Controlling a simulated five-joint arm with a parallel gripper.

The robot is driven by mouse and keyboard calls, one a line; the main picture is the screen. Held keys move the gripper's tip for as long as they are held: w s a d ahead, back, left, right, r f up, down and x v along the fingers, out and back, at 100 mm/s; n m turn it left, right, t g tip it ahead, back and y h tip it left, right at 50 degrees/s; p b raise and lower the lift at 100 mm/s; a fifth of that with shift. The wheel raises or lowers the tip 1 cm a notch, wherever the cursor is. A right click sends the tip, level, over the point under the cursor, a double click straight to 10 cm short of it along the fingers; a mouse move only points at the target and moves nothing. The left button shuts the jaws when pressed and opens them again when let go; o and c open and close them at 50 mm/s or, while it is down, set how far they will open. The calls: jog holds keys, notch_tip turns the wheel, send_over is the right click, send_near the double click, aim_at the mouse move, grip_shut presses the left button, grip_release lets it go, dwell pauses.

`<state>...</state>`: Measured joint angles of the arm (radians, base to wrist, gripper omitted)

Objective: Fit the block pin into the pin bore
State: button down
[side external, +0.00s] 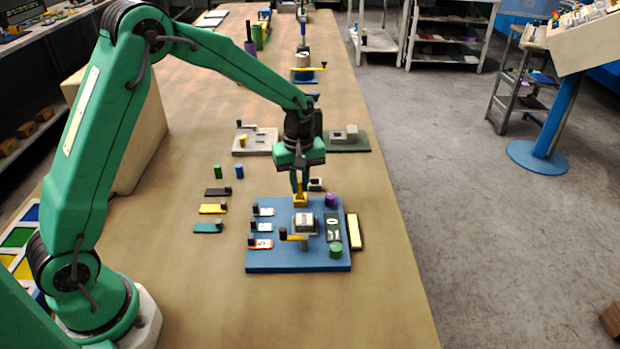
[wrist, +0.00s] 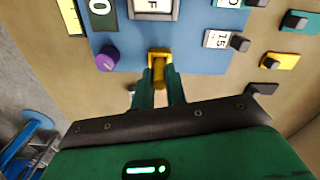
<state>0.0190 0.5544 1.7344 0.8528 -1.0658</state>
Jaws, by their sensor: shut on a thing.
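My gripper (side external: 299,185) is shut on a yellow pin-like piece, which I take to be the block pin (side external: 299,200). In the wrist view my gripper (wrist: 158,92) has its two green fingers on either side of the block pin (wrist: 160,65). The pin is at the far edge of the blue board (side external: 275,262), behind a pale block (side external: 304,220) with a mark on its top. Whether the pin touches the board I cannot tell. I cannot make out the pin bore in either view.
The board carries a purple cylinder (side external: 331,200), a green cylinder (side external: 336,250) and several labelled tabs with dark knobs at its left. Loose tabs, such as a yellow one (side external: 213,209), lie left of it. A grey plate (side external: 262,142) stands behind. Bare table lies in front.

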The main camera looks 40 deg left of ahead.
aim_at(299, 181)
jog(key=shift+f, duration=0.6)
jog(key=shift+f, duration=0.15)
jog(key=c, duration=1.4)
grip_release()
jog(key=shift+c, duration=0.2)
notch_tip(299, 181, up, 12)
jog(key=shift+f, duration=0.25)
jog(key=shift+r, duration=0.45)
jog(key=shift+s+r, duration=0.1)
